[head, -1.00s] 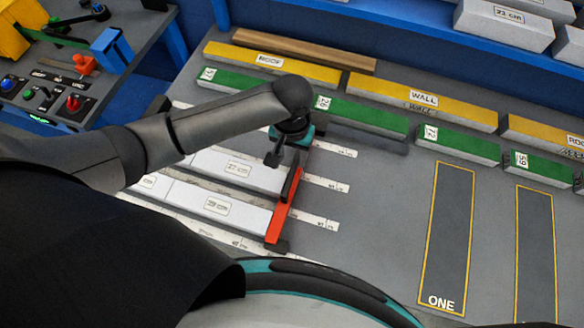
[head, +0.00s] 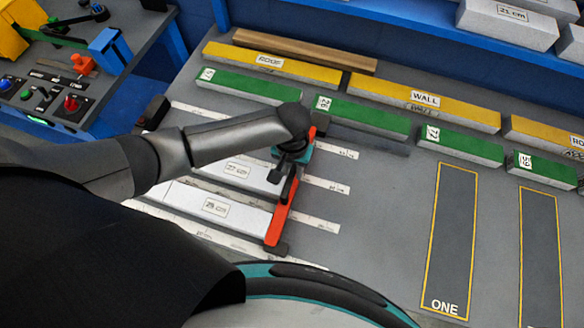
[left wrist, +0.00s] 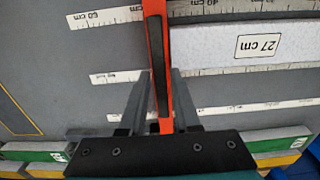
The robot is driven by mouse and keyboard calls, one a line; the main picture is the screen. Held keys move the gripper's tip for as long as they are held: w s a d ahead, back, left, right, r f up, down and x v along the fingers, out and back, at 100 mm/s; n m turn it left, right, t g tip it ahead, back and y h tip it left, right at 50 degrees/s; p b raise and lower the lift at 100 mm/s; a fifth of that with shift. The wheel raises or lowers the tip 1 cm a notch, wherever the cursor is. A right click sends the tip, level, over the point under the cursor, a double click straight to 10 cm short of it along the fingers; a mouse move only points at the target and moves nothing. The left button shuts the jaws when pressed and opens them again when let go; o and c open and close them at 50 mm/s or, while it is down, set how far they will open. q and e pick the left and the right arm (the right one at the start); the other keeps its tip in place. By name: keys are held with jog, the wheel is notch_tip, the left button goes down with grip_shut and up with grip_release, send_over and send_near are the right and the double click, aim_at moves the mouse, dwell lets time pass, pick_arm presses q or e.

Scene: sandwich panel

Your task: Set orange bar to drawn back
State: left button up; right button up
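The orange bar (head: 281,213) lies across the right ends of the white blocks in the head view, with a black strip along it. In the left wrist view the orange bar (left wrist: 155,20) runs top to bottom between the fingers. My left gripper (head: 289,178) is over the bar's middle. In the left wrist view my left gripper (left wrist: 160,85) is open, one finger on each side of the bar; a narrow gap shows at the left finger, and contact on the right is unclear. My right gripper is out of view.
White blocks, one marked 27 cm (left wrist: 258,46), lie left of the bar beside white rulers (head: 326,185). Green blocks (head: 360,115) and yellow blocks (head: 270,62) line the back. A yellow-outlined strip (head: 452,240) marked ONE lies right. A control panel (head: 50,95) stands left.

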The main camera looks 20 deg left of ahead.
pick_arm(q)
grip_shut()
dwell(1.0)
